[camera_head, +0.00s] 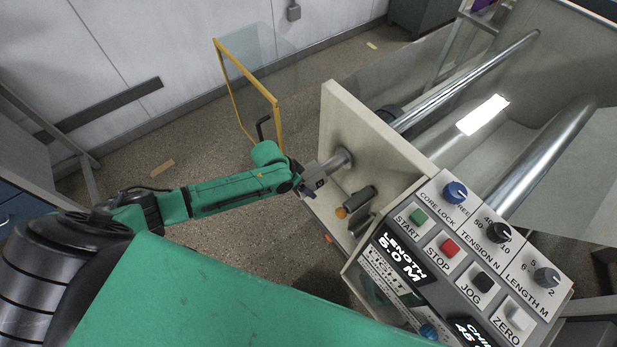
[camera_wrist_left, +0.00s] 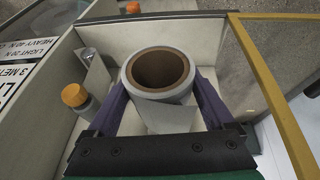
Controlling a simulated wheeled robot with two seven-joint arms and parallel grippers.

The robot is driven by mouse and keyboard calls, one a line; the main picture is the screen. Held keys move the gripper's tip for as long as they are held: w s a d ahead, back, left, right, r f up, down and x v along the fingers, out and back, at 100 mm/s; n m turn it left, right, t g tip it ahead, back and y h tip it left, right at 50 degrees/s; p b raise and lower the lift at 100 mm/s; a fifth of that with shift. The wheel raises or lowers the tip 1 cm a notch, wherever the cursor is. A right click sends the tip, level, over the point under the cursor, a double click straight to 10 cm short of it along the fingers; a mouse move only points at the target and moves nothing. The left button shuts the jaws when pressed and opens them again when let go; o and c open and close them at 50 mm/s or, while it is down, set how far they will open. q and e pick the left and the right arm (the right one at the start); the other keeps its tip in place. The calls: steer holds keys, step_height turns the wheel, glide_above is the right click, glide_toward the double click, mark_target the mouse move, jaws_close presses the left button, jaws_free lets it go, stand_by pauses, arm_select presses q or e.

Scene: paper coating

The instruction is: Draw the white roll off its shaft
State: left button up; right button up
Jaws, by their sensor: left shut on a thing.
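The white roll (camera_wrist_left: 160,96) shows end-on in the left wrist view, with a brown hollow core facing the camera. My left gripper (camera_wrist_left: 164,84) has its two purple fingers on opposite sides of it and is shut on it. In the head view, the left gripper (camera_head: 314,181) is at the outer side of a cream panel, against a short grey-white cylinder (camera_head: 338,159) that stands out from this panel and appears to be the roll. I cannot make out a shaft inside the core. My right gripper is not in view.
A control box (camera_head: 470,262) stands at the right. A yellow-framed clear door (camera_head: 240,95) stands open behind the gripper. Floor left of the panel is open.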

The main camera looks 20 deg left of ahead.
mark_target(297, 194)
arm_select(q)
steer(key=shift+s+a+r+p, duration=0.1)
steer(key=shift+s+a+p, duration=0.45)
steer(key=shift+s+p, duration=0.2)
steer(key=shift+s+a+r+p, duration=0.1)
steer(key=shift+s+a+p, duration=0.5)
steer(key=shift+s, duration=0.25)
steer(key=shift+s+a+f+p, duration=0.1)
steer(key=shift+s+a+p, duration=0.25)
steer(key=shift+s, duration=0.2)
steer(key=shift+s+a+f+p, duration=0.1)
steer(key=shift+s+a+p, duration=0.2)
steer(key=shift+s, duration=0.2)
